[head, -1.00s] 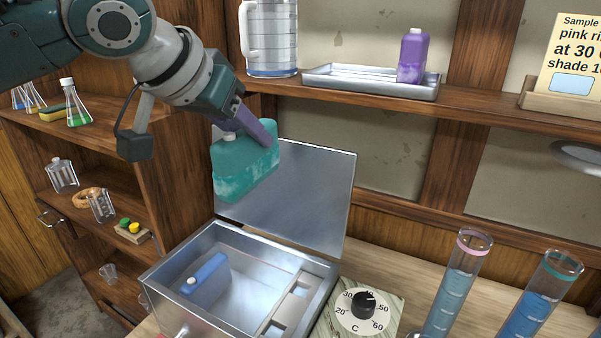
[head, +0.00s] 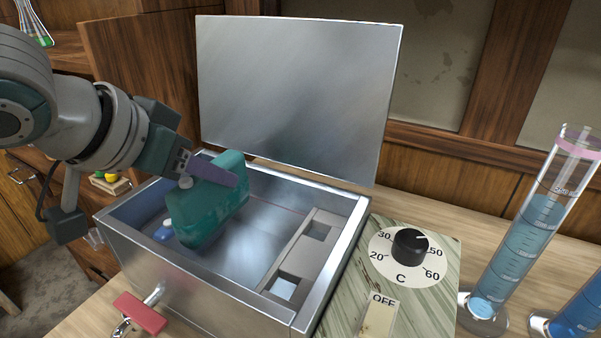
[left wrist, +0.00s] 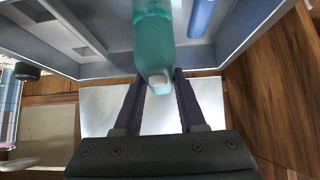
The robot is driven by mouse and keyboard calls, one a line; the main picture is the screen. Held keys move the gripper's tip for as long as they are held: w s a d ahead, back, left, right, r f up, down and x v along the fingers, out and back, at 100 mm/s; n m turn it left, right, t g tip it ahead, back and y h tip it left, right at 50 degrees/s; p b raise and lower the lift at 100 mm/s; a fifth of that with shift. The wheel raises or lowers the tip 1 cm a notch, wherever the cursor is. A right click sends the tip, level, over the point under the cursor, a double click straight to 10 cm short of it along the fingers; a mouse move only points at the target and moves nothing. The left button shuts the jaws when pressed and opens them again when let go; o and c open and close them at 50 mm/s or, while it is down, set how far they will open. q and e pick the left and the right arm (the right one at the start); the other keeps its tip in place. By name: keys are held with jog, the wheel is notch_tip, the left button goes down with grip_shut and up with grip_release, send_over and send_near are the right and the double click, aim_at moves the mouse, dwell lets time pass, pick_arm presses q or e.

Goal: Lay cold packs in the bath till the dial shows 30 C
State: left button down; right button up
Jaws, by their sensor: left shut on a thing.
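My left gripper (head: 218,174) is shut on a teal cold pack (head: 205,212) with a white cap. It holds the pack tilted over the left part of the open metal bath (head: 215,303). In the left wrist view the teal pack (left wrist: 153,38) sits between the two fingers. A blue cold pack (head: 164,232) lies in the bath, mostly hidden behind the teal one; it also shows in the left wrist view (left wrist: 201,15). The dial (head: 410,248) right of the bath has a black knob, its white mark toward the upper right, near 50. My right gripper is out of view.
The bath's raised lid (head: 297,95) stands behind it. A grey rack (head: 300,252) fills the bath's right side. A red-handled tap (head: 140,313) juts out in front. Glass cylinders (head: 520,245) stand at the right. An OFF switch (head: 380,315) sits below the dial.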

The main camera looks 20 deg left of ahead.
aim_at(220, 226)
pick_arm(q)
notch_tip(220, 226, down, 9)
jog(key=shift+r+b, duration=0.1)
jog(key=shift+b, duration=0.7)
jog(key=shift+c, duration=2.4)
grip_release()
jog(key=shift+f, duration=0.2)
jog(key=shift+r, duration=0.25)
jog(key=p+v, duration=0.3)
jog(key=v, duration=0.8)
jog(key=shift+s+a+r, duration=0.1)
jog(key=shift+s+r, duration=0.15)
jog(key=shift+s, duration=0.05)
